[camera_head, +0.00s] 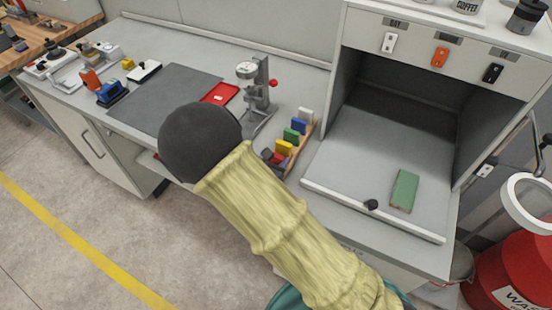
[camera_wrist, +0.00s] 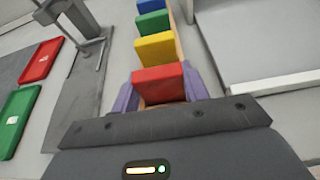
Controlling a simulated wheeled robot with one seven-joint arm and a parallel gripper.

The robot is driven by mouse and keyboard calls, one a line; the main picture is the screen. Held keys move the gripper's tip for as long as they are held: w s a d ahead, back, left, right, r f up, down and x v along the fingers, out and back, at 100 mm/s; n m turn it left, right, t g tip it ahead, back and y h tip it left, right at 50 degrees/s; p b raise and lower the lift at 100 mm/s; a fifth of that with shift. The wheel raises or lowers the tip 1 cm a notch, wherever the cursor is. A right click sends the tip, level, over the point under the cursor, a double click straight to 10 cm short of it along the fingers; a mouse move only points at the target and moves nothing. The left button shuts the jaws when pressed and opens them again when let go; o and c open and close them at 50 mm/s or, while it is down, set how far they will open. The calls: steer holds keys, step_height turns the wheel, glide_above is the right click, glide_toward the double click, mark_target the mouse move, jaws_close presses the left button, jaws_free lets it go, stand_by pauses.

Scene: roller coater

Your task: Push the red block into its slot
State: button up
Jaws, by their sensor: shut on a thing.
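The red block (camera_wrist: 158,82) stands at the near end of a row of coloured blocks in the wrist view. My gripper (camera_wrist: 160,95) is shut on it, with a purple finger on each side. In the head view the red block (camera_head: 268,156) shows only in part beyond my arm. Behind it in the wooden rack (camera_head: 304,139) stand a yellow block (camera_wrist: 155,47), a green block (camera_wrist: 152,22) and a blue block (camera_wrist: 150,5). The slot under the red block is hidden, so I cannot tell how deep the block sits.
A grey press stand (camera_head: 256,90) and a red tray (camera_head: 220,93) are left of the rack. A booth with a raised front lip (camera_head: 370,210) is to the right, holding a green block-like piece (camera_head: 404,190). A dark mat (camera_head: 150,100) lies on the bench.

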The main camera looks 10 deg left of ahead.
steer(key=shift+f, duration=0.2)
steer(key=o, duration=1)
steer(key=shift+r, duration=0.2)
steer(key=shift+s+a, duration=0.1)
steer(key=shift+s, duration=0.05)
steer(key=b+v, duration=0.1)
steer(key=v, duration=1)
steer(key=shift+s+r, duration=0.2)
steer(key=shift+s, duration=0.15)
steer(key=shift+a, duration=0.1)
